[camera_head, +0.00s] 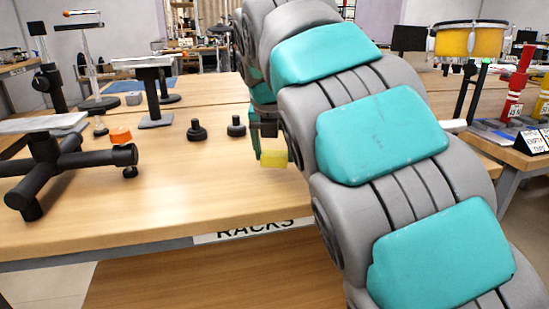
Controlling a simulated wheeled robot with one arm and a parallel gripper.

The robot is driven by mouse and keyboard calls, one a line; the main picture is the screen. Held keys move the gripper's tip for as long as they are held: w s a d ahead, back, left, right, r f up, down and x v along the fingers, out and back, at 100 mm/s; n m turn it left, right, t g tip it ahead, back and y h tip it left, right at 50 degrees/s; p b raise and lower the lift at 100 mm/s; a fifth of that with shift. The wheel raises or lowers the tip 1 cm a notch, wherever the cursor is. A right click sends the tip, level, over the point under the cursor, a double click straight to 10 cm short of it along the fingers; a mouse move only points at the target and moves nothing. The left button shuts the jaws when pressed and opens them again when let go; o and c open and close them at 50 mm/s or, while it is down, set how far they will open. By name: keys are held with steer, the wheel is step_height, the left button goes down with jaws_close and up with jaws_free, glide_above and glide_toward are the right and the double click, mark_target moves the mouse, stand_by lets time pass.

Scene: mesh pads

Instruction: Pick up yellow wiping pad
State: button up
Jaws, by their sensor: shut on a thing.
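The yellow wiping pad (274,160) is a small pale-yellow block near the right part of the wooden table, just left of my arm. My gripper (268,150) is right above it and shut on its top part. My arm covers the right side of the view and hides part of the gripper. I cannot tell whether the pad touches the table or is just above it.
The wooden table (150,205) is clear in front of the pad. Two black knobs (197,131) stand to the left, with an orange block (120,135) farther left. A black stand (50,165) fills the left edge. A table with yellow and red items is at right.

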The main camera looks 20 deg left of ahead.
steer(key=shift+r, duration=0.3)
steer(key=s+d+b, duration=0.1)
steer(key=s+d, duration=0.1)
steer(key=s, duration=0.5)
steer(key=s+d+r+b, duration=0.1)
steer(key=s+d, duration=0.2)
steer(key=s, duration=0.5)
steer(key=shift+d+r, duration=0.25)
steer(key=shift+d, duration=0.1)
steer(key=o, duration=1)
steer(key=shift+c, duration=0.2)
steer(key=c, duration=0.7)
